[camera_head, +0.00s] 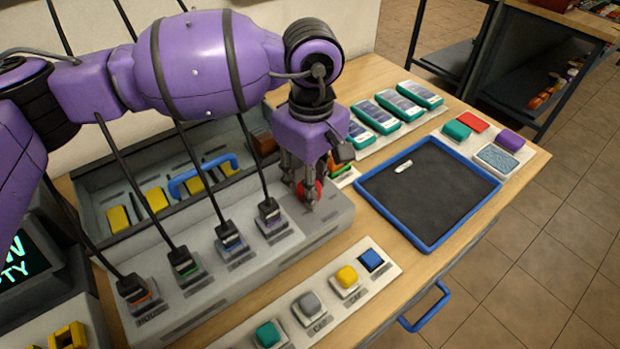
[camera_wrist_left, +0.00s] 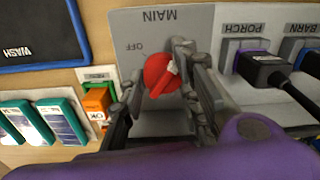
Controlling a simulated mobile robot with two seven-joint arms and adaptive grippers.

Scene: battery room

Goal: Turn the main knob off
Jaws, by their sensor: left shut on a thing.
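The main knob is red and round with a pale pointer mark. It sits at the right end of a grey panel (camera_head: 335,222) in the head view, partly hidden by my fingers. In the left wrist view the knob (camera_wrist_left: 158,72) shows on the plate marked MAIN and OFF, which reads upside down there. My left gripper (camera_head: 305,195) points down over the knob, its fingers on both sides of it, shut on it. In the left wrist view the left gripper's fingers (camera_wrist_left: 160,85) flank the knob. My right gripper is in neither view.
Several plugs with black cables, such as the purple one (camera_head: 269,217), stand left of the knob. A blue-rimmed dark tray (camera_head: 430,243) lies to the right. Teal battery packs (camera_head: 398,105) lie behind. A strip of coloured caps (camera_head: 325,312) lies in front.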

